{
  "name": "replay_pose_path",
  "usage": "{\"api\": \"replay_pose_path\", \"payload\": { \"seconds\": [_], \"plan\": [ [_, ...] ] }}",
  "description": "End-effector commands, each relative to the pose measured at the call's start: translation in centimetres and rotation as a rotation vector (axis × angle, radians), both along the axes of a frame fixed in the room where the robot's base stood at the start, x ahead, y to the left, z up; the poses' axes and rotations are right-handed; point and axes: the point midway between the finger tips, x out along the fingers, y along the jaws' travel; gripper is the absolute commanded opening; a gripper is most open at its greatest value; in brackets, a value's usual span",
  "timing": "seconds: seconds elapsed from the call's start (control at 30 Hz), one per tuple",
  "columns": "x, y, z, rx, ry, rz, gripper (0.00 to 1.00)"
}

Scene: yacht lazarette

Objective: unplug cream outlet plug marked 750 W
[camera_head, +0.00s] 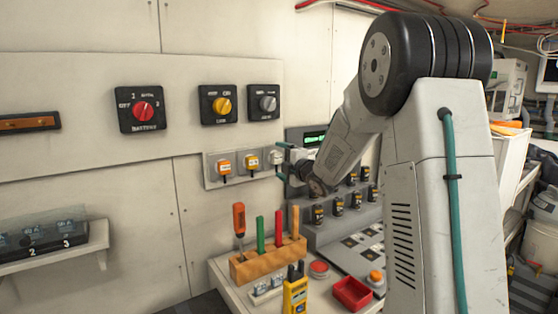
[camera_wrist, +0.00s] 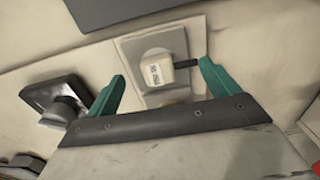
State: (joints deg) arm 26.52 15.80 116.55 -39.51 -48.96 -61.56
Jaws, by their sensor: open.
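The cream plug (camera_wrist: 157,74) sits in its square wall outlet (camera_wrist: 177,42) in the wrist view. Its white label carries small dark print, too blurred to read surely. My gripper (camera_wrist: 161,70) is open, with one teal finger on each side of the plug. In the head view the cream plug (camera_head: 275,157) is the rightmost of three on the outlet strip, partly behind my gripper (camera_head: 281,161).
Rotary switches (camera_head: 222,105) are above. Below stand a tool rack (camera_head: 268,262) with upright handles, a yellow meter (camera_head: 295,294) and a red tray (camera_head: 352,293).

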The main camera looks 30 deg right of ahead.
Motion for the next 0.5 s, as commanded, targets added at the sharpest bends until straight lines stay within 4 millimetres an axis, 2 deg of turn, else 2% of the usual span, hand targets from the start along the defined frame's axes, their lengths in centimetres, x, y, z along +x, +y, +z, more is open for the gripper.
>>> {"api": "replay_pose_path", "payload": {
  "seconds": [0.03, 0.13, 0.2, 0.33, 0.37, 0.5],
  "plan": [
    [0.74, 0.4, 0.8, -0.004, -0.019, 0.01, 0.9],
    [0.74, 0.4, 0.8, -0.004, -0.019, 0.01, 0.9],
    [0.74, 0.4, 0.81, -0.004, -0.019, 0.01, 0.68],
    [0.73, 0.41, 0.95, -0.004, -0.022, 0.01, 0.32],
    [0.72, 0.41, 0.98, -0.004, -0.022, 0.01, 0.27],
    [0.67, 0.43, 1.16, -0.004, -0.024, 0.01, 0.27]
  ]
}}
